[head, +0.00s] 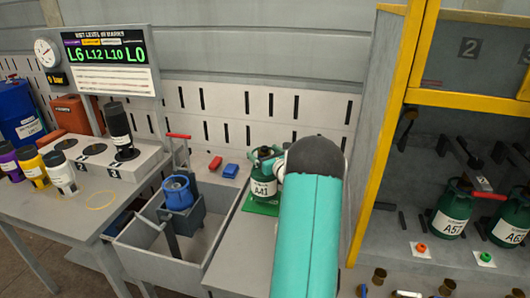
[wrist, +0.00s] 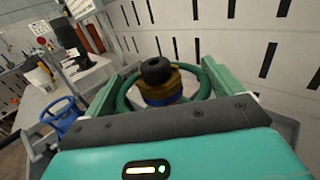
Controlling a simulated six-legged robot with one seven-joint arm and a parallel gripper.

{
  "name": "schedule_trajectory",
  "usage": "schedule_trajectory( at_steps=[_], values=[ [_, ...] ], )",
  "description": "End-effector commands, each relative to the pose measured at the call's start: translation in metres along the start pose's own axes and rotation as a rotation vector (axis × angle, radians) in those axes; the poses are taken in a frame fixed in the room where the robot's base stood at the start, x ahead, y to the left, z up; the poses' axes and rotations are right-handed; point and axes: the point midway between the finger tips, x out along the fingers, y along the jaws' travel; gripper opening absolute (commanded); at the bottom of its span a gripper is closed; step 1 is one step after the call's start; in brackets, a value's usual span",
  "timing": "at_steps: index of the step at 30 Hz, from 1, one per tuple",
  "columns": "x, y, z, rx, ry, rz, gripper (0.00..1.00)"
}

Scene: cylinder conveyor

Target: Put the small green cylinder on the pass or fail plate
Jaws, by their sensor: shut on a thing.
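The small green cylinder (head: 264,188), labelled A41, is upright at the left of my teal arm in the head view. Its black knob, brass neck and green collar ring (wrist: 121,102) show in the wrist view. My gripper (wrist: 170,75) is shut on it at the collar, with a finger on each side. A green plate (head: 262,209) lies on the grey table directly under the cylinder. The cylinder's base appears at or very near the plate; I cannot tell whether it touches. No other plate shows; my arm hides part of the table.
A red block (head: 215,163) and a blue block (head: 231,170) sit behind the plate. A grey bin (head: 150,258) with a blue-topped object (head: 177,193) is at left. A yellow-framed cabinet (head: 388,125) with green cylinders A57 (head: 450,212) and another stands at right. A slotted wall is behind.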

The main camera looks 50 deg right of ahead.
Motion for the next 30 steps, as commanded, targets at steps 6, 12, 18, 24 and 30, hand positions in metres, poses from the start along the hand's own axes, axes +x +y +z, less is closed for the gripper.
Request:
schedule_trajectory(
  at_steps=[6, 12, 18, 24, 30],
  values=[
    [0.004, -0.001, -0.018, -0.002, -0.008, 0.002, 0.21],
    [0.004, -0.001, -0.029, -0.005, -0.012, 0.002, 0.21],
    [0.004, -0.001, -0.029, -0.004, -0.011, 0.002, 0.21],
    [0.003, -0.001, -0.037, 0.0, 0.0, 0.001, 1.0],
    [0.003, -0.001, -0.036, -0.001, 0.0, 0.001, 1.0]
  ],
)
